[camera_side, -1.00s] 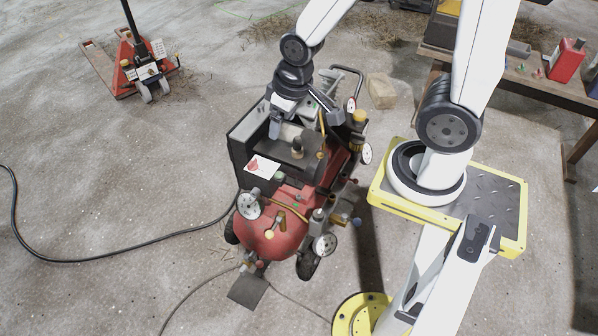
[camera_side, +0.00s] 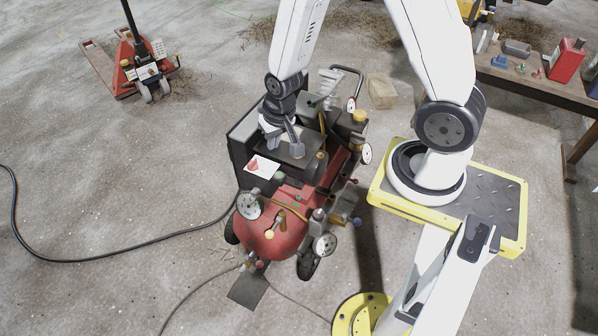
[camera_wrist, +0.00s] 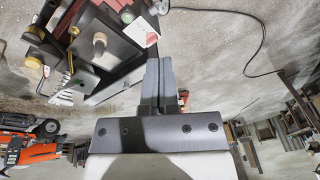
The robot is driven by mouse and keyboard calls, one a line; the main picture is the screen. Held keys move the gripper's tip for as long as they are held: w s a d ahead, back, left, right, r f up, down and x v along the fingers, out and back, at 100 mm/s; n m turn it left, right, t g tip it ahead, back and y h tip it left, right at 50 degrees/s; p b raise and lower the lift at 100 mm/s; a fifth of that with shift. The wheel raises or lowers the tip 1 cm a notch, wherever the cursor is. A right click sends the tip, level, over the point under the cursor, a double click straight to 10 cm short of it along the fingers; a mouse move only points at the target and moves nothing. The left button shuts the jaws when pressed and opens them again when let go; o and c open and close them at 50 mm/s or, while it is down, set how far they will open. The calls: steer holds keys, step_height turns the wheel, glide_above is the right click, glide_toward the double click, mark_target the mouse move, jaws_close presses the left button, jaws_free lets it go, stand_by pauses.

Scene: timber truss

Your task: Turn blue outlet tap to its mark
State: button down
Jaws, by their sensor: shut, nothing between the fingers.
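The red compressor tank (camera_side: 275,232) stands on the floor with gauges and taps on its front end. A small blue knob (camera_side: 357,221), which looks like the blue outlet tap, sticks out at the tank's lower right in the side view. Its mark is too small to make out. My gripper (camera_side: 297,151) is over the black housing (camera_side: 238,150) behind the tank, well apart from the blue knob. The fingers show in the wrist view (camera_wrist: 158,62), shut and empty. I cannot make out the blue tap in the wrist view.
A white card with a red print (camera_side: 262,167) lies on the housing. A black hose (camera_side: 100,259) runs across the floor. A workbench (camera_side: 540,88) stands at upper right. The floor at left is mostly clear.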

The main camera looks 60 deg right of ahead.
mark_target(351, 220)
steer(key=s+d+f+m+g+h, duration=0.1)
steer(key=s+d+f+m, duration=0.2)
steer(key=f, duration=0.6)
steer(key=s+d+f+m, duration=0.2)
steer(key=s+f+m, duration=0.15)
steer(key=f, duration=0.45)
steer(key=s+d+f+m+g+h, duration=0.15)
steer(key=f+m, duration=0.25)
steer(key=f, duration=0.5)
steer(key=s+d+f+m, duration=0.1)
steer(key=s+f+m, duration=0.3)
steer(key=s+f, duration=0.3)
steer(key=s+h, duration=0.1)
steer(key=s, duration=0.2)
steer(key=shift+s+f, duration=0.3)
steer(key=shift+f, duration=0.1)
steer(key=s+d+f, duration=0.1)
steer(key=d+f, duration=0.5)
steer(key=f, duration=0.4)
steer(key=shift+s+d, duration=0.15)
steer(key=shift+d, duration=0.2)
steer(key=shift+g, duration=0.25)
